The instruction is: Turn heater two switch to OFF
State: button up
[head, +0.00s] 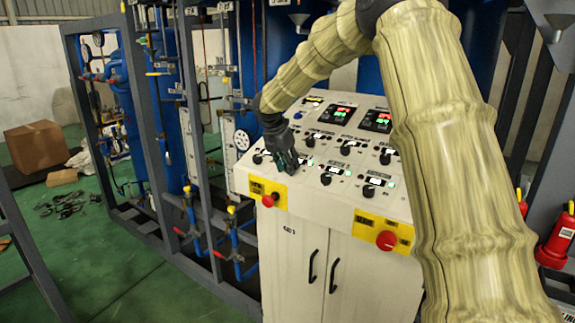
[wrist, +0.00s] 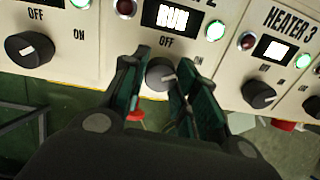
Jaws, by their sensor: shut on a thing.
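The heater two switch (wrist: 160,74) is a round dark knob with a light pointer line, under a lit RUN display (wrist: 171,17) and the word OFF. The pointer is tilted to the right, away from the OFF mark. My gripper (wrist: 160,85) has its two green-lined fingers around the knob, one on each side, shut on it. In the head view my gripper (head: 288,165) reaches down to the lower left of the white control panel (head: 318,196), where the fingers hide the knob. A green lamp (wrist: 215,30) glows right of the display.
Neighbouring knobs stand close by: one at left (wrist: 29,49) and the heater 3 knob (wrist: 258,94) at right. Red emergency buttons (head: 268,200) on yellow plates sit along the panel's front edge. A pipe frame (head: 190,150) stands left of the cabinet.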

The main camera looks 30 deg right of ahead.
jog(key=shift+n, duration=0.3)
jog(key=n+p, duration=0.1)
jog(key=n, duration=0.4)
jog(key=shift+n+p, duration=0.3)
jog(key=shift+p, duration=0.1)
jog(key=n+p, duration=0.2)
jog(key=n, duration=0.3)
jog(key=shift+s+n+p, duration=0.1)
jog(key=shift+n+p, duration=0.2)
jog(key=shift+p, duration=0.1)
jog(key=shift+f, duration=0.1)
jog(key=o, duration=1)
jog(key=v, duration=1.2)
jog(key=shift+s, duration=0.2)
jog(key=shift+d, duration=0.1)
